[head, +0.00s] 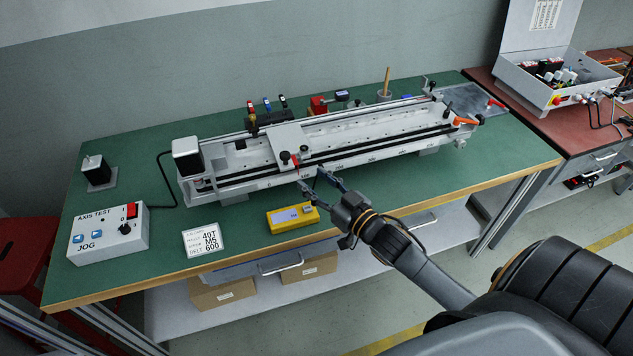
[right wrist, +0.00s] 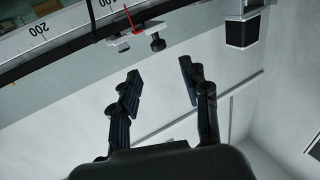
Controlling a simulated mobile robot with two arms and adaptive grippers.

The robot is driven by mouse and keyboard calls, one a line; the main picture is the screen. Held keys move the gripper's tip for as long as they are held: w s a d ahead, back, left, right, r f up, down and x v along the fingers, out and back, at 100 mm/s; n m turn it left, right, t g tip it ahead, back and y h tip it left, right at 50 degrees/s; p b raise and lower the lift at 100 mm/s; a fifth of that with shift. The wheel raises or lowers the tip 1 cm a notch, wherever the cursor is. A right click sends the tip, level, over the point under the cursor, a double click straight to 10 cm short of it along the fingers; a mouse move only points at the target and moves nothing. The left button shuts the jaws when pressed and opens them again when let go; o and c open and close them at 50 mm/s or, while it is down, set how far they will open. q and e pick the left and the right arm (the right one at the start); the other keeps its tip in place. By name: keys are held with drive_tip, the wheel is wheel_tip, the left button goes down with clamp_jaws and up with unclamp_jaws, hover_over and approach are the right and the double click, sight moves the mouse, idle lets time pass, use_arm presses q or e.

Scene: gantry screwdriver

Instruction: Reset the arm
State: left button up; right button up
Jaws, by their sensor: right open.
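My right gripper (head: 322,184) is in front of the long linear gantry (head: 330,168) on the green bench, near the carriage and its red pointer (head: 296,161). In the right wrist view my right gripper (right wrist: 160,88) has its two fingers spread apart, with nothing between them. The scale with the red pointer (right wrist: 134,20) and a black knob (right wrist: 157,43) lies beyond the fingertips there. The gripper looks apart from the gantry. My left gripper is not in either view.
A yellow meter (head: 292,218), a printed card (head: 203,240) and an axis test box (head: 108,232) stand on the green bench (head: 240,215). An open control box (head: 545,85) sits on the red bench at the right. Bare bench top shows right of the meter.

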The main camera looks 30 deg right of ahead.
idle(0.4)
drive_tip(key=s+a+f+m+g+h, duration=0.1)
drive_tip(key=s+a+f+g+h, duration=0.2)
drive_tip(key=s+a+f+g, duration=0.35)
drive_tip(key=s+a+f+n+g, duration=0.15)
drive_tip(key=s+g, duration=0.25)
drive_tip(key=s, duration=0.5)
drive_tip(key=s+a+f+g, duration=0.15)
drive_tip(key=s+g, duration=0.25)
drive_tip(key=s, duration=0.5)
wheel_tip(320, 180, down, 25)
drive_tip(key=s+g, duration=0.1)
drive_tip(key=s, duration=0.1)
drive_tip(key=s+d+f+g, duration=0.1)
drive_tip(key=s+d+f, duration=0.2)
drive_tip(key=s+f, duration=1.4)
drive_tip(key=shift+f, duration=0.4)
